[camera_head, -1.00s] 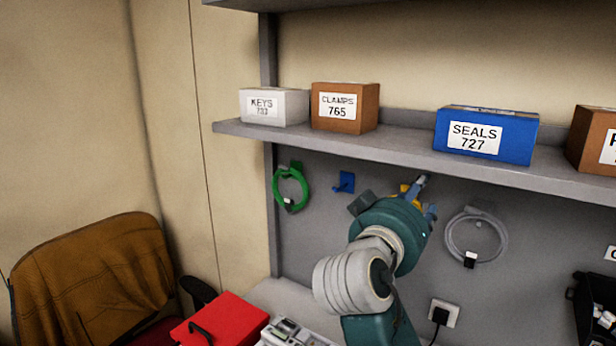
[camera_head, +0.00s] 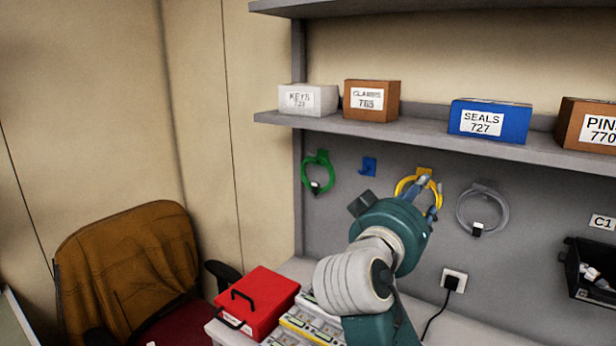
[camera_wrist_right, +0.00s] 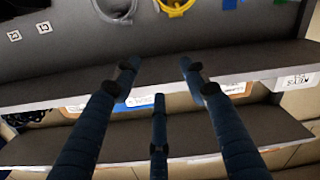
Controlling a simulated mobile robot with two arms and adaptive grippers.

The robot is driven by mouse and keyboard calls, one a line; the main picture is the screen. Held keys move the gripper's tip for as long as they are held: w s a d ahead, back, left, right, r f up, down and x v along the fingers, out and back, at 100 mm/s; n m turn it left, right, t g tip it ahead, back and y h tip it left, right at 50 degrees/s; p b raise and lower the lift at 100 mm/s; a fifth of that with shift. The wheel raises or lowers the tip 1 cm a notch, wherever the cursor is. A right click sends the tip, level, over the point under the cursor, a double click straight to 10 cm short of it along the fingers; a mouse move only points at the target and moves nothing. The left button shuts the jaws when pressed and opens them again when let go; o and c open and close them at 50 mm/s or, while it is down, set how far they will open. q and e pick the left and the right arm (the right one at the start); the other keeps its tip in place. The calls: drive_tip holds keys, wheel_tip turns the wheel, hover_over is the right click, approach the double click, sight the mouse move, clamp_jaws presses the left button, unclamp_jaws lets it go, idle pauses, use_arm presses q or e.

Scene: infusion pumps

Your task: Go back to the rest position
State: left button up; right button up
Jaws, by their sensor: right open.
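My right gripper (camera_head: 428,190) is raised in front of the grey pegboard wall, below the shelf, and overlaps the yellow coiled cable (camera_head: 405,184) in the head view. In the right wrist view my right gripper (camera_wrist_right: 158,80) shows its fingers spread apart with nothing between them. That view appears upside down, with the yellow cable (camera_wrist_right: 176,8) and the grey cable (camera_wrist_right: 115,12) at its top edge. The yellow cable hangs on its hook, apart from the fingers there. My left gripper is not in view.
The shelf (camera_head: 420,139) above holds a white KEYS box (camera_head: 308,100), a brown CLAMPS box (camera_head: 372,101) and a blue SEALS box (camera_head: 489,120). A green cable (camera_head: 317,172) hangs left. Below are a red case (camera_head: 262,298) and a chair (camera_head: 125,265). A black bin (camera_head: 590,270) is at right.

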drive_tip(key=s+d+f+n+g+y, duration=0.1)
drive_tip(key=s+f+n+g+y, duration=0.2)
drive_tip(key=f, duration=1.3)
drive_tip(key=s+d+f+g+y, duration=0.1)
drive_tip(key=s+f+g+y, duration=0.35)
drive_tip(key=f, duration=1.15)
drive_tip(key=s+f+n+g+y, duration=0.1)
drive_tip(key=s+f, duration=0.4)
drive_tip(key=s, duration=0.4)
drive_tip(key=s+a+f+g+y, duration=0.1)
drive_tip(key=s+f+g, duration=0.1)
drive_tip(key=s+f, duration=0.6)
drive_tip(key=s+f+n+g+y, duration=0.1)
drive_tip(key=s+f, duration=0.2)
drive_tip(key=s, duration=0.8)
wheel_tip(320, 180, down, 31)
drive_tip(key=s+g+b, duration=0.1)
drive_tip(key=b, duration=0.4)
use_arm(q)
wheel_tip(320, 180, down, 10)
drive_tip(key=b, duration=0.5)
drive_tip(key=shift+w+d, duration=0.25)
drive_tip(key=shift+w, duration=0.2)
use_arm(e)
drive_tip(key=s+d+f+g, duration=0.1)
drive_tip(key=s+d+f, duration=0.2)
drive_tip(key=s+f, duration=1.4)
wheel_tip(320, 180, down, 5)
drive_tip(key=shift+s+r+h, duration=0.15)
drive_tip(key=shift+s+h, duration=0.2)
